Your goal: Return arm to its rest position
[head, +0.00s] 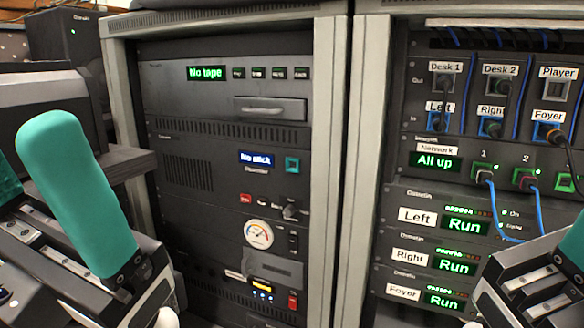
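My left gripper (24,165) is at the left edge, with its teal fingers pointing up. One finger shows almost whole and the other is cut off by the frame edge. A gap shows between them and nothing is seen in it. My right gripper (540,280) is at the lower right corner. Only part of its body and a sliver of one teal finger show, so its opening is out of frame. Both grippers appear in front of the equipment racks, and neither is seen holding anything.
The left rack (225,130) holds a "No tape" unit, a "No stick" unit and a round gauge (258,234). The right rack has a patch panel, a network unit (436,161) with blue cables, and units reading "Run". A dark speaker-like box (75,45) stands behind at left.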

